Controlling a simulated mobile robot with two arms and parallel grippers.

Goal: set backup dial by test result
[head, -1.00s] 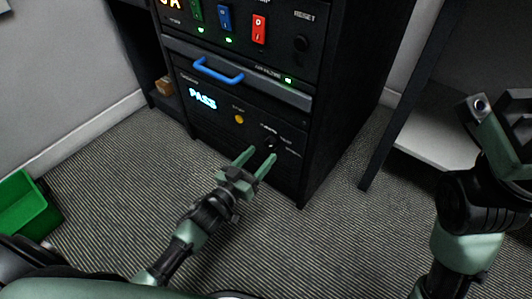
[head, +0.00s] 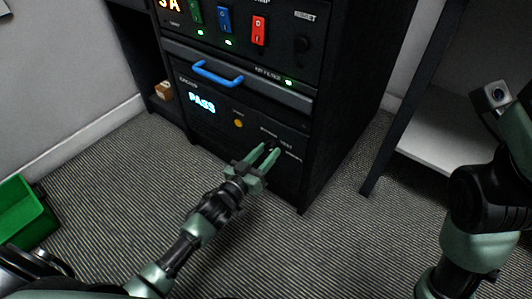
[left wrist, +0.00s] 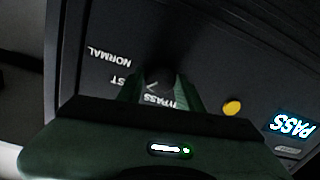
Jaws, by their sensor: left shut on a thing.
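The black backup dial (left wrist: 160,78) is on the lower panel of the dark cabinet, among the labels BYPASS, TEST and NORMAL. Its white mark shows in the left wrist view, but I cannot tell exactly which label it points at. The screen (head: 202,103) on the same panel reads PASS; it also shows in the left wrist view (left wrist: 293,126). My left gripper (head: 266,155) is shut on the dial, one finger on each side, and partly hides it. My right arm is at the right edge; its fingers are not visible.
A yellow button (head: 238,123) sits between screen and dial. Above are a drawer with a blue handle (head: 217,74) and green, blue and red switches (head: 259,31). A green bin (head: 22,213) stands at left. A shelf unit (head: 436,140) stands at right. The floor in front is clear.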

